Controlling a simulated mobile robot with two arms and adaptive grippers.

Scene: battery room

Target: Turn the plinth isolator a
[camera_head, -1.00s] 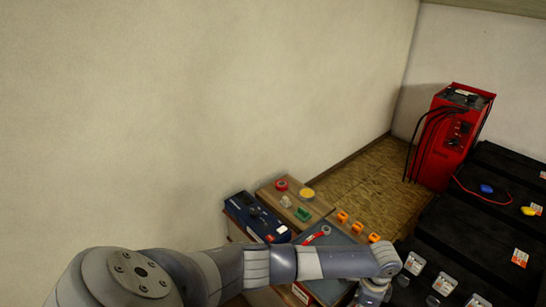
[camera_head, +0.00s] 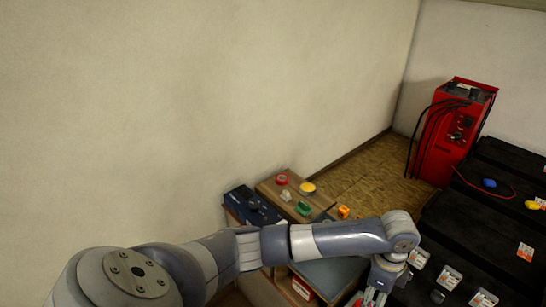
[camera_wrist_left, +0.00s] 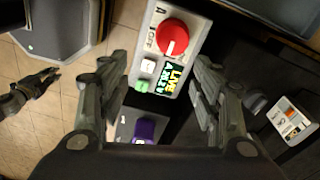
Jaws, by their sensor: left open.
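The plinth isolator a is a red round knob (camera_wrist_left: 172,38) on a white panel (camera_wrist_left: 150,68) marked A and OFF, in the left wrist view. The knob carries a pale pointer mark. Below it are a white button, a green button and a lit display reading LIVE AMPS. My left gripper (camera_wrist_left: 160,70) is open, its two fingers on either side of the panel, with nothing held. I cannot tell how far it stands above the knob. In the head view my left arm hides this area. What seems to be my right gripper (camera_wrist_left: 35,90) shows at the left edge, its jaws unclear.
A purple knob (camera_wrist_left: 145,129) on a grey panel lies between my fingers' bases. In the head view, black battery blocks (camera_head: 470,225) fill the right, with a red charger (camera_head: 455,130) behind. A wooden board (camera_head: 270,187) with small coloured items stands by the wall.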

